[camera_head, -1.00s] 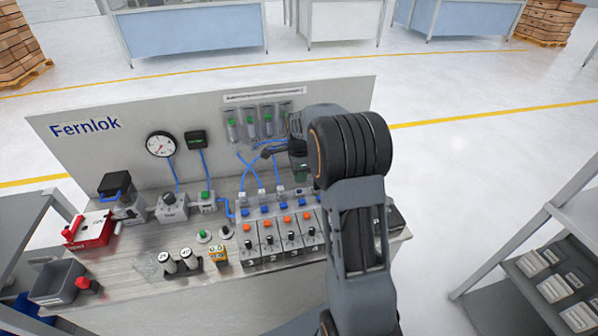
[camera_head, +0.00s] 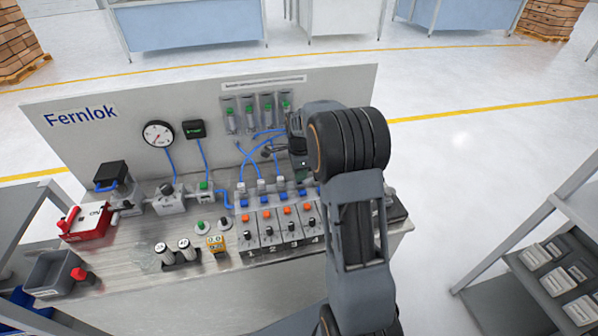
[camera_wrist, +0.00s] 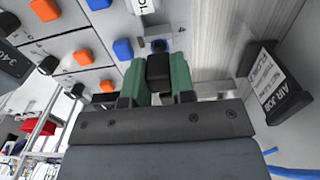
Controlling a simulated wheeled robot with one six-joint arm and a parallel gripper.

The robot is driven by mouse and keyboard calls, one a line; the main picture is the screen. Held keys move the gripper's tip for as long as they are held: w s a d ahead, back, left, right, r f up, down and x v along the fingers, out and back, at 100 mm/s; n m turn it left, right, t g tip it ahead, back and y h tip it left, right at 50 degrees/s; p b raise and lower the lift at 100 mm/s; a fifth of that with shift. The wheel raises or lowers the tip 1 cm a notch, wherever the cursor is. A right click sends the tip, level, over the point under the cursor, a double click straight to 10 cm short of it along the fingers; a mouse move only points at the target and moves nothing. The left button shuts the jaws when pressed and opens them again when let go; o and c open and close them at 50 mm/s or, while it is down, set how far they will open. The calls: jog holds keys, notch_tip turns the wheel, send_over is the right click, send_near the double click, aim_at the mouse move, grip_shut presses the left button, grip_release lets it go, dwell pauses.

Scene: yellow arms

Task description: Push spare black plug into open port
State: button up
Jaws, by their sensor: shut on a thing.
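In the wrist view my gripper (camera_wrist: 160,83) has green fingers shut on a black plug (camera_wrist: 159,67). The row of numbered valve blocks (camera_head: 268,232) stands left of my arm, with orange and blue buttons and black knobs.
A black box with a white label (camera_wrist: 272,82) stands right of my gripper. Blue tubes (camera_head: 241,165) arch above the valve blocks.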

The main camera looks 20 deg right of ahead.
jog(key=shift+f+b, duration=0.7)
jog(key=shift+f, duration=0.4)
dwell(0.5)
jog(key=o, duration=1)
jog(key=shift+r, duration=0.1)
notch_tip(320, 180, up, 9)
jog(key=p, duration=0.6)
